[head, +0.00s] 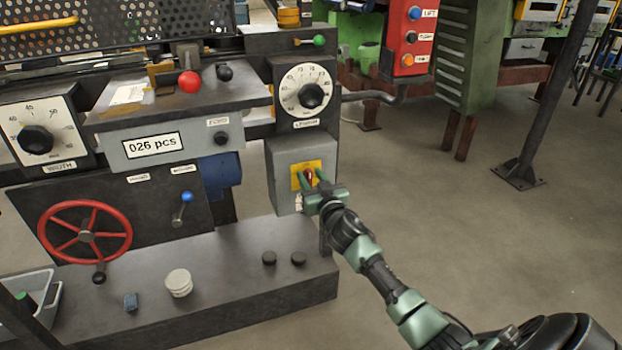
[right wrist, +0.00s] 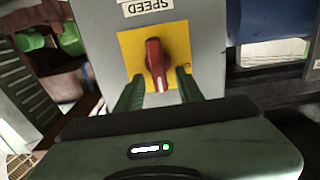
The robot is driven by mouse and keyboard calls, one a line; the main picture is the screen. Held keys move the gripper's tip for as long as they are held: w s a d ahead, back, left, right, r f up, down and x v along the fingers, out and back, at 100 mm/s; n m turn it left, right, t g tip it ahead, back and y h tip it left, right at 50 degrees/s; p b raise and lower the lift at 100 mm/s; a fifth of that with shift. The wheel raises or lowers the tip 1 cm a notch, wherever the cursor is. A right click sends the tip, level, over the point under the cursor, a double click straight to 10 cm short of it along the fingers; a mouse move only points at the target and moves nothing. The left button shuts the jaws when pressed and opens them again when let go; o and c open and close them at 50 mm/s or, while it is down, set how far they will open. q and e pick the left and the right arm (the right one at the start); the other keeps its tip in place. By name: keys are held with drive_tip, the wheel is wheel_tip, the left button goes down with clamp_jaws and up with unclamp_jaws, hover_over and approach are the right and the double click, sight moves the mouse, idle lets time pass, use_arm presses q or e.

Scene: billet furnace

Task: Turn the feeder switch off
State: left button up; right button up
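The switch is a red rotary knob (head: 309,174) on a yellow plate (right wrist: 128,52), fixed to the front of a grey box (head: 284,158). In the right wrist view the red knob (right wrist: 155,66) points almost straight down the picture. A label above it is upside down and seems to read SPEED. My right gripper (head: 311,182) is at the plate, with one green finger on each side of the knob. In the right wrist view gaps show between the knob and both fingers (right wrist: 160,92), so the gripper is open around it. My left gripper is not in view.
Above the box is a dial with a black knob (head: 311,95). Left of it are a counter panel (head: 170,148) reading 026 pcs, a blue-tipped lever (head: 183,206) and a red handwheel (head: 86,232). The floor (head: 450,215) at right is clear.

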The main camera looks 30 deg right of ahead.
drive_tip(key=shift+c, duration=0.4)
clamp_jaws()
